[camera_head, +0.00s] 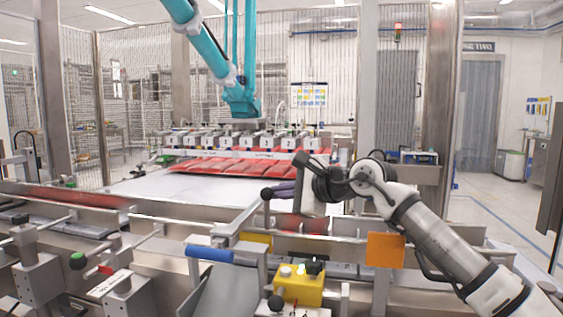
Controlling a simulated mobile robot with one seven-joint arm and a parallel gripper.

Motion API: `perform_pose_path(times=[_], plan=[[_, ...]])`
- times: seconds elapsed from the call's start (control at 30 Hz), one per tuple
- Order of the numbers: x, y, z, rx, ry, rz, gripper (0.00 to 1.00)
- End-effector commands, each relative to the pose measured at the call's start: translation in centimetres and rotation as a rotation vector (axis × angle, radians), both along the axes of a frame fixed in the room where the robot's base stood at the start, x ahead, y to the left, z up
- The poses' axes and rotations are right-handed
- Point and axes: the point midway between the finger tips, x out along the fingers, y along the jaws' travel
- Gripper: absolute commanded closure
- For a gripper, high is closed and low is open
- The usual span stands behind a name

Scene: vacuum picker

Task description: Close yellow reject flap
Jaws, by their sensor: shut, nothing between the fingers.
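A small yellow panel (257,239), which may be the reject flap, shows just behind the front metal frame, below and left of my gripper. Its lower part is hidden by the frame and a post, so I cannot tell its angle.
A yellow control box (300,290) with buttons stands at the front centre. An orange plate (386,250) hangs to its right. A teal picker arm (213,52) reaches over red packs (225,166) beyond the white belt (165,188). Metal rails and knobs crowd the front left.

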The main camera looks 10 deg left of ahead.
Motion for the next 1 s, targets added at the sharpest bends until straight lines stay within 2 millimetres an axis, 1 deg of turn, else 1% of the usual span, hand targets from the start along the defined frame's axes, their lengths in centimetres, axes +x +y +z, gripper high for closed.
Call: perform_pose_path(times=[0.03,0.17,0.6,0.7,0.83,0.9,1.0], plan=[[-0.2,0.1,1.2,0.009,-0.007,0.004,1.00],[-0.3,0.3,3.8,0.011,-0.010,0.004,1.00],[0.0,0.2,14.5,0.007,-0.007,0.001,1.00],[0.0,0.2,16.6,0.006,-0.005,0.001,1.00],[0.1,0.1,18.5,0.006,-0.004,0.001,1.00],[0.1,0.1,19.1,0.006,-0.003,0.000,1.00],[0.1,0.1,19.6,0.005,-0.003,0.000,1.00]])
